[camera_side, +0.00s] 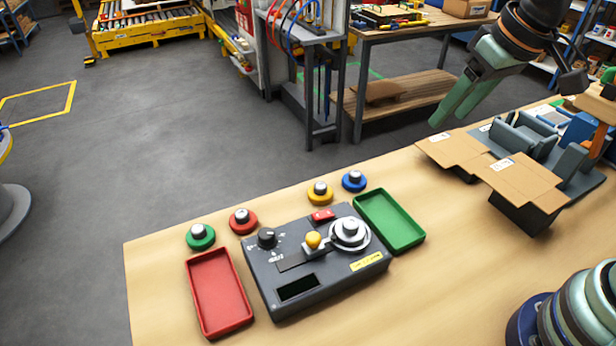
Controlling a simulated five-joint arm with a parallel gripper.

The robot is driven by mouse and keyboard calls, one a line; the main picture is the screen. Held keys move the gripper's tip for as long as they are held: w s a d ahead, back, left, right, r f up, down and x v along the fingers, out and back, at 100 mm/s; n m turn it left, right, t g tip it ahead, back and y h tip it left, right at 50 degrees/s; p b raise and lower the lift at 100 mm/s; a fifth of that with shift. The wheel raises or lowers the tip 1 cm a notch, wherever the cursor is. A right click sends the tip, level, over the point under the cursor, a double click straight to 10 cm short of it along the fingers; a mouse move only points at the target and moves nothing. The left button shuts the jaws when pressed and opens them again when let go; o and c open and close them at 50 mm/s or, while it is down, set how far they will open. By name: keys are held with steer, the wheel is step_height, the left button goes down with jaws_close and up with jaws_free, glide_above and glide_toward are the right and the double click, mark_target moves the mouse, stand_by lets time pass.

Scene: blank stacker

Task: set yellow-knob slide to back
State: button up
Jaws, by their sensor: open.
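The yellow-knob slide (314,240) sits on a dark grey control box (262,284) on the wooden table. Its round yellow knob stands up near the right end of a slot in the box's top. Beside it on the right is a round silver-and-white piece (349,232) on the same box. My gripper (450,112) hangs at the upper right, above and well apart from the box. Its two green fingers are apart with nothing seen between them.
A red tray (240,315) lies left of the box, a green tray (417,239) right of it. Green (200,238), red (243,222), yellow (320,194) and blue (354,181) round pieces stand behind. An open cardboard box (520,182) is at right. Bare table lies in front.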

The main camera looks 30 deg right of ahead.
steer(key=w+a+f+n+g, duration=0.1)
steer(key=w+a+f+g, duration=0.15)
steer(key=a, duration=0.95)
steer(key=g, duration=0.2)
glide_above(312, 237)
step_height(312, 237, down, 4)
steer(key=shift+h, duration=0.3)
step_height(312, 237, down, 12)
steer(key=shift+d+r, duration=0.1)
steer(key=shift+r, duration=0.05)
steer(key=shift+c, duration=0.4)
jaws_close()
steer(key=shift+r, duration=0.1)
